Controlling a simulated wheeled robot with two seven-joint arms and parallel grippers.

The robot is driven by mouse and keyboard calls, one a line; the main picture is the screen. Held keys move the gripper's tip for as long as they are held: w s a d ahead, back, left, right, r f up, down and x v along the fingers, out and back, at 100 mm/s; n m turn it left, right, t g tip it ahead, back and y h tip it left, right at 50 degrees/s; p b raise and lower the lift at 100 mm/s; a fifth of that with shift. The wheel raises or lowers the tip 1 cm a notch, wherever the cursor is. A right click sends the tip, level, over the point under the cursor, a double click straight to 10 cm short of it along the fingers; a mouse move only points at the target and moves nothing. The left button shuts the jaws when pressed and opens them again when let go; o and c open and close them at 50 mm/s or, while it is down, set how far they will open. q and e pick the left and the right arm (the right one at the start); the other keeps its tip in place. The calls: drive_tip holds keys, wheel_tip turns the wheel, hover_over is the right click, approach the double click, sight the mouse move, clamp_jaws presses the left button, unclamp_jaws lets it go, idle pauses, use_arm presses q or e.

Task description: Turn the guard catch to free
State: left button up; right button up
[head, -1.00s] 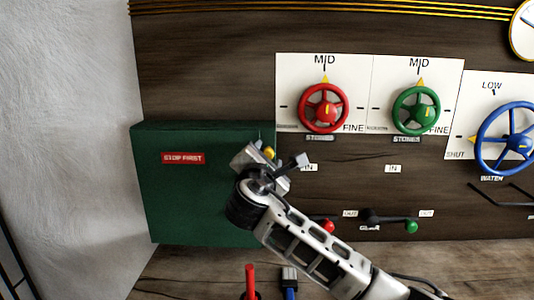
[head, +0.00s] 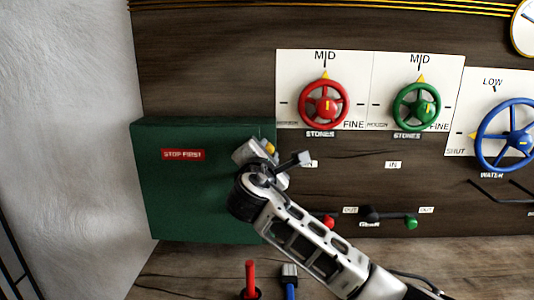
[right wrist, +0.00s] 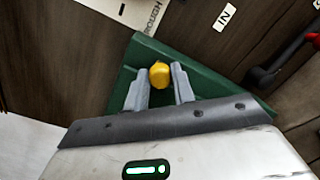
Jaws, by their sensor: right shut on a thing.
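The guard is a green box (head: 190,205) with a red "STOP FIRST" label (head: 183,155), fixed at the left of the dark wood panel. The guard catch (head: 269,147) is a small yellow piece near the box's upper right edge, partly hidden by my right gripper (head: 270,150). In the right wrist view the yellow catch (right wrist: 159,75) sits between the two grey fingers of my right gripper (right wrist: 160,86), which is shut on it. The rest of the catch and its mount are hidden. My left gripper is not in view.
A red handwheel (head: 324,101), a green handwheel (head: 417,107) and a blue handwheel (head: 507,135) are on the panel to the right. Gear levers with a red knob (head: 329,221) and green knob (head: 411,222) are below. Red (head: 250,275) and blue (head: 290,288) handles stand at the bottom.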

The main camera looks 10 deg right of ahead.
use_arm(q)
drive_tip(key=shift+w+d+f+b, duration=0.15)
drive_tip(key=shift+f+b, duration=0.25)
drive_tip(key=shift+b, duration=0.6)
use_arm(e)
drive_tip(key=shift+d+f+m+g+y, duration=0.15)
drive_tip(key=shift+m+y, duration=0.3)
drive_tip(key=shift+m, duration=3.5)
drive_tip(key=shift+a+r+m+g+y, duration=0.1)
drive_tip(key=shift+m+g+y, duration=0.25)
drive_tip(key=shift+m, duration=3.6)
drive_tip(key=o, duration=1)
drive_tip(key=shift+s, duration=0.1)
use_arm(q)
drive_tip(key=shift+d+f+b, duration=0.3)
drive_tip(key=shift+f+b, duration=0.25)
drive_tip(key=shift+b, duration=0.9)
use_arm(e)
drive_tip(key=shift+v, duration=7.9)
